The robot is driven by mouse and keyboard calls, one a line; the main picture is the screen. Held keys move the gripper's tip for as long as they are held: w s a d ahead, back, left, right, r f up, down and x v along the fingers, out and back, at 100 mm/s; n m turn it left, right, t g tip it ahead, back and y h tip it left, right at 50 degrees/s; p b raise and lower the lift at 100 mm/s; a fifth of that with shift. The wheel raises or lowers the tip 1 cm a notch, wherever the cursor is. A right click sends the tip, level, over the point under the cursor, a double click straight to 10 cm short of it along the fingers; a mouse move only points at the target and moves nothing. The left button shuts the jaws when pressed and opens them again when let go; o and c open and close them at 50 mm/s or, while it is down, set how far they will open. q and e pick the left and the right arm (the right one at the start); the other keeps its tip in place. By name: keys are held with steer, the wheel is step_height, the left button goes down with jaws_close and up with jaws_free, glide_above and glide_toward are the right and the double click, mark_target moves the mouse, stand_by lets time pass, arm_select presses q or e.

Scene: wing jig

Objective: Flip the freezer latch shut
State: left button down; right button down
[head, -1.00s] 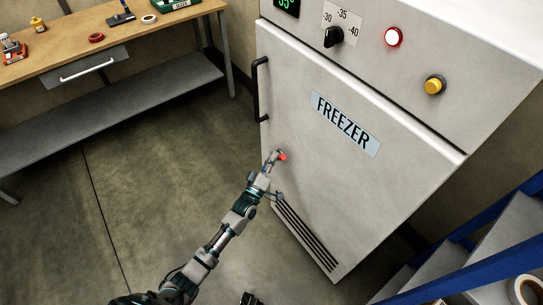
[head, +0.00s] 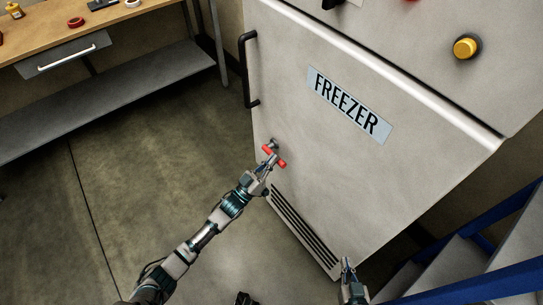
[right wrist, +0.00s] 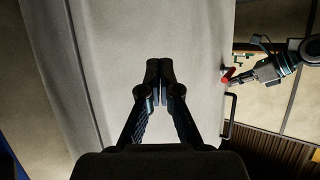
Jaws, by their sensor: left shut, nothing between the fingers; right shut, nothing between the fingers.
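The freezer (head: 330,170) is a white cabinet, and its door looks closed. A small latch with a red lever (head: 281,163) sits low on the door's left edge, beside a grey mount (head: 273,144). Red shows on both sides of my left gripper (head: 267,160), which is shut at the lever and partly covers it; I cannot tell whether they touch. The right wrist view also shows the red lever (right wrist: 229,73) and my left gripper (right wrist: 238,79) beside it. My right gripper (head: 347,263) is shut and empty, near the door's lower right; it also shows in the right wrist view (right wrist: 159,88).
A black door handle (head: 246,70) stands out above the latch. A vent (head: 300,228) is low on the freezer. Blue-railed steps (head: 480,285) stand at the lower right. A workbench (head: 60,40) is at the upper left. The floor left of the freezer is clear.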

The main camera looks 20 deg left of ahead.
arm_select(q)
steer(key=shift+s+d+f+m+g+h+b, duration=0.1)
steer(key=shift+f+m+g+h+b, duration=0.2)
steer(key=shift+m, duration=0.35)
steer(key=shift+f+m+g+h+b, duration=0.15)
steer(key=shift+m+g+h, duration=0.15)
steer(key=shift+m+h, duration=0.3)
steer(key=shift+s+d+f+m+g+h+b, duration=0.1)
steer(key=shift+f+m+g+h+b, duration=0.15)
steer(key=shift+m, duration=0.5)
arm_select(e)
steer(key=shift+w+a+r+t+y, duration=0.2)
steer(key=shift+w+r+t, duration=0.1)
steer(key=shift+r+t, duration=0.35)
steer(key=shift+w+a+r+t+y, duration=0.25)
steer(key=shift+r+t, duration=0.25)
steer(key=shift+r, duration=0.3)
steer(key=shift+w+a+r+t+y, duration=0.15)
steer(key=shift+w+r+t, duration=0.2)
steer(key=shift+r+t, duration=0.3)
